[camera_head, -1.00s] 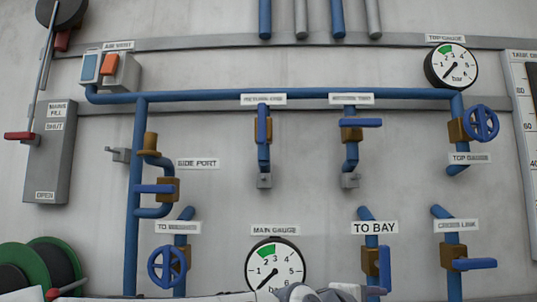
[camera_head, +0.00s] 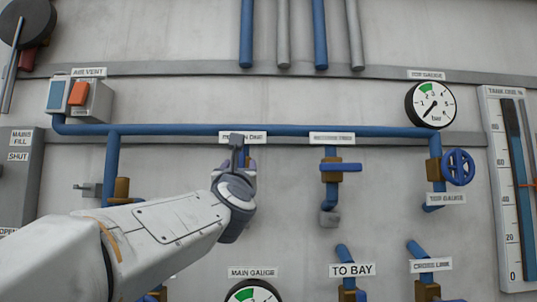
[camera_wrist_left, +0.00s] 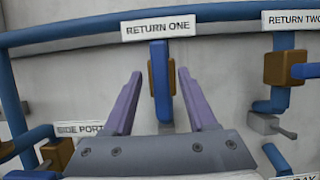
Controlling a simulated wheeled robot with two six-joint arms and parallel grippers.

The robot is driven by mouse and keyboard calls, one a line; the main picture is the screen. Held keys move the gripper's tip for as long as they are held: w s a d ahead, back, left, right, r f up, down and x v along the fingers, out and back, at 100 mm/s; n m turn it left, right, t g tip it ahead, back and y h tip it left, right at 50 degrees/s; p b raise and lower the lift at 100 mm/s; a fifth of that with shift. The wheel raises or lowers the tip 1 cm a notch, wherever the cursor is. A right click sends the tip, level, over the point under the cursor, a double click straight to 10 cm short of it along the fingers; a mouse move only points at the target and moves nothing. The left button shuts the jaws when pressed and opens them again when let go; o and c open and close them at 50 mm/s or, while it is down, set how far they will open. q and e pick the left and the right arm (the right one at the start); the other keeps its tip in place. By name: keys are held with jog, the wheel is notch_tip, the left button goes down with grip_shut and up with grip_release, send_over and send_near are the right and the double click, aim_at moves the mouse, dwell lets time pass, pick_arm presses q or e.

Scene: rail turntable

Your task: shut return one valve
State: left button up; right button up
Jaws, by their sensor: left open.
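The return one valve shows in the left wrist view with a brown body (camera_wrist_left: 171,78) and a blue lever (camera_wrist_left: 159,85) hanging upright, in line with its pipe. Its label, RETURN ONE (camera_wrist_left: 158,28), is just above. My left gripper (camera_wrist_left: 159,74) is open, with one purple finger on each side of the lever; I cannot tell whether either touches it. In the head view my left gripper (camera_head: 246,162) and wrist cover most of this valve and part of its label (camera_head: 241,138). My right gripper is not in view.
The return two valve (camera_head: 332,171), its blue lever level, is to the right. A blue header pipe (camera_head: 300,131) runs above both valves. The side port valve (camera_wrist_left: 56,152) is lower left. The wall between the return valves is bare.

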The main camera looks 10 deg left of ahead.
pick_arm(q)
jog(key=shift+p+x, duration=0.55)
jog(key=shift+x, duration=0.9)
